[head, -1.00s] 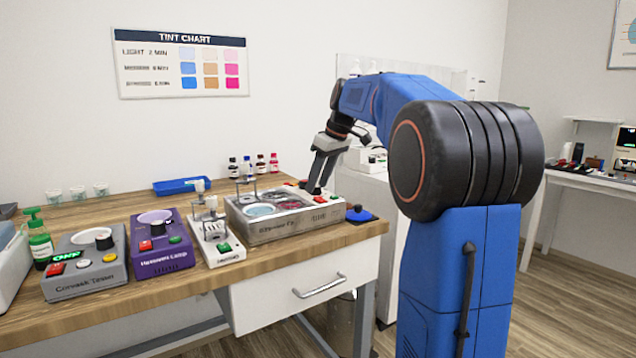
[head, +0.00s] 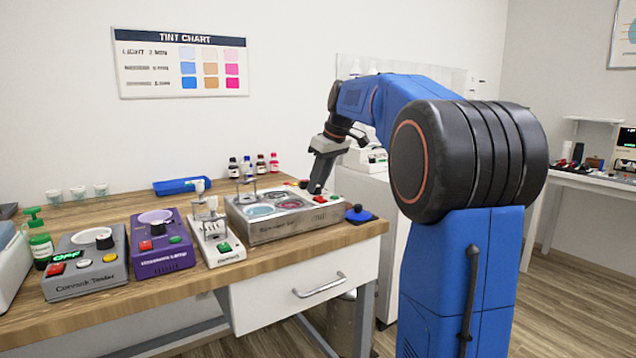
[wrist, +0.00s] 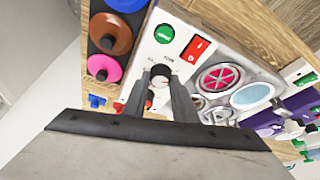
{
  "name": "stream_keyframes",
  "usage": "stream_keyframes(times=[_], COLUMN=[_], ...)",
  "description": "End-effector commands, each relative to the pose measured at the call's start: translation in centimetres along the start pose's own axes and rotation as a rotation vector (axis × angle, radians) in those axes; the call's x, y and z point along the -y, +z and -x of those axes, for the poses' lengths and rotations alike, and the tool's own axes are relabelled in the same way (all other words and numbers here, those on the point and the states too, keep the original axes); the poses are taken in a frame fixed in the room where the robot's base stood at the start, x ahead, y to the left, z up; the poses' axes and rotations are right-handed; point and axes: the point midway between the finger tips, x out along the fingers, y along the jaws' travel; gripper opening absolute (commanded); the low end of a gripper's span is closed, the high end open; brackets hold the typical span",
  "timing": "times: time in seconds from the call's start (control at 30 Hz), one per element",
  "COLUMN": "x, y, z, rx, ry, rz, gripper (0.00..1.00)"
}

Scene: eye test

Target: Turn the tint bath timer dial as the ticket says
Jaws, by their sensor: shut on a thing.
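The tint bath (head: 290,231) is a grey box with several round wells, near the right end of the bench. In the wrist view its pale control panel (wrist: 147,47) carries a green button (wrist: 164,33), a red switch (wrist: 196,48) and the black timer dial (wrist: 160,71). My gripper (wrist: 159,80) is shut on the dial, a finger on each side of it. In the head view my gripper (head: 316,189) points down at the bath's back right, and the dial is hidden there. The markings around the dial are too small to read. I cannot make out a ticket.
A tint chart (head: 180,62) hangs on the wall; its top row reads "LIGHT 2 MIN". A white device (head: 217,238), a purple device (head: 160,261) and a grey tester (head: 85,284) stand left of the bath. Round coloured things (wrist: 108,35) lie beside the panel.

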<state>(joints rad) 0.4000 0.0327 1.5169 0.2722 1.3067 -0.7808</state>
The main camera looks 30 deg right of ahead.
Motion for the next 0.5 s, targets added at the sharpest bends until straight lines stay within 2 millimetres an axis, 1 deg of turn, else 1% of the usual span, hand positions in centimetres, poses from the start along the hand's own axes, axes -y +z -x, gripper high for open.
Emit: stream_keyframes(times=[0.17, 0.5], x=[0.20, 0.45], y=[-0.02, -0.12], z=[0.04, -0.04], rx=[-0.001, -0.001], ry=[0.046, 0.165], rz=[-0.111, -0.397], gripper=[0.03, 0.03])
